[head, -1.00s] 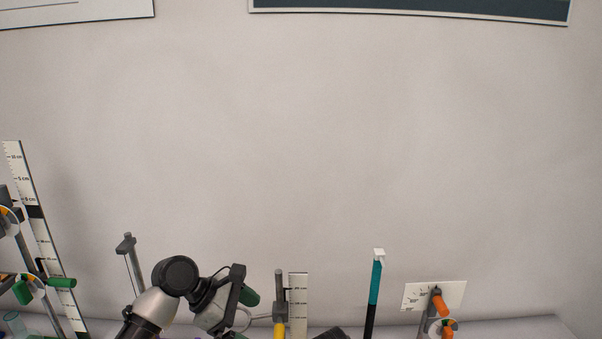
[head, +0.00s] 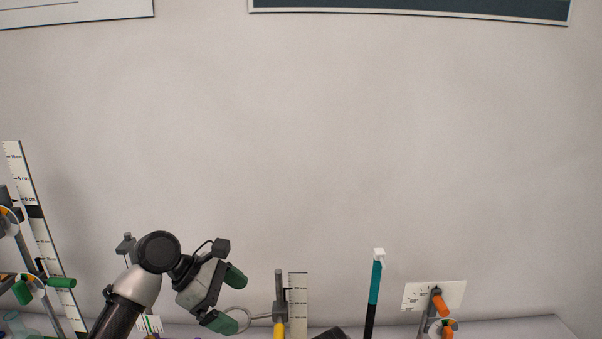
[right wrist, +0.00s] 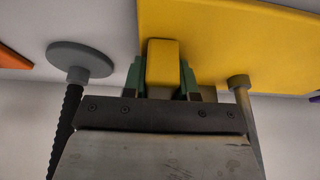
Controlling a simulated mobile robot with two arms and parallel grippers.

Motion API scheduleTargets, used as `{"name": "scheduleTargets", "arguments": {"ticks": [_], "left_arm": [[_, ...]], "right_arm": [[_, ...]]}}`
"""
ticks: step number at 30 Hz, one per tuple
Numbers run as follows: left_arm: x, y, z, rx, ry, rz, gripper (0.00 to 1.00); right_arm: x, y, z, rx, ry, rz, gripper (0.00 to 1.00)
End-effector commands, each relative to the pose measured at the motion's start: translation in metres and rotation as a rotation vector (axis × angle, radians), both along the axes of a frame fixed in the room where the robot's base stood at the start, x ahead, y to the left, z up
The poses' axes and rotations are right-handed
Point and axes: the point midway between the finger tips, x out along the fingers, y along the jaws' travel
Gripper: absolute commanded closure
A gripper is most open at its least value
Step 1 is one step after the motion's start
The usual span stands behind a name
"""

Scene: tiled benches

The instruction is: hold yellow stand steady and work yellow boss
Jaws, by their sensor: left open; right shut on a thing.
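The yellow stand shows in the head view as an upright grey rod (head: 279,284) at the lower middle. A grey boss (head: 280,311) with a yellow part (head: 279,331) sits on it, and a ring (head: 238,316) reaches left from it. My left gripper (head: 229,299) is open, its green fingers just left of the rod, near the ring; I cannot tell if they touch it. In the right wrist view my right gripper (right wrist: 162,78) is shut on a yellow block (right wrist: 163,60) at the edge of a yellow plate (right wrist: 225,40). The stand's foot is hidden in the head view.
A white scale (head: 299,300) stands just right of the rod. A teal and black post (head: 374,290) and a stand with orange handles (head: 438,303) are further right. A stand with green handles (head: 61,283) and a tall ruler (head: 35,212) are at left.

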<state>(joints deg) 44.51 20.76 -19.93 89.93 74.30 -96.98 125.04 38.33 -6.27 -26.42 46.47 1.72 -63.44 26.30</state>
Motion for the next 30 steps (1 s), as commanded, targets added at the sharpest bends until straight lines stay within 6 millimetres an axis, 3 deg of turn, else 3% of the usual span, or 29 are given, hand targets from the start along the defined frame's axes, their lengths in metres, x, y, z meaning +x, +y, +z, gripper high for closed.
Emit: {"name": "scheduleTargets", "arguments": {"ticks": [2,3,8,20,25,30], "left_arm": [[0.000,0.000,0.000,0.000,0.000,0.000,0.01],[0.000,0.000,0.000,0.000,0.000,0.000,0.01],[0.000,0.000,0.000,0.000,0.000,0.000,0.01],[0.000,0.000,0.000,0.000,0.000,0.000,0.01],[0.000,0.000,0.000,0.000,0.000,0.000,0.01],[0.000,0.000,0.000,0.000,0.000,0.000,0.01]], "right_arm": [[0.001,0.001,0.002,0.004,-0.005,-0.001,1.00],[0.001,0.001,0.002,0.004,-0.005,-0.001,0.68],[0.001,0.001,0.002,0.002,-0.003,0.000,0.43],[-0.001,0.000,0.005,0.002,-0.003,0.001,0.43],[-0.009,0.000,0.022,0.002,-0.003,0.000,0.43],[-0.021,0.001,0.052,0.004,-0.005,0.000,0.43]]}}
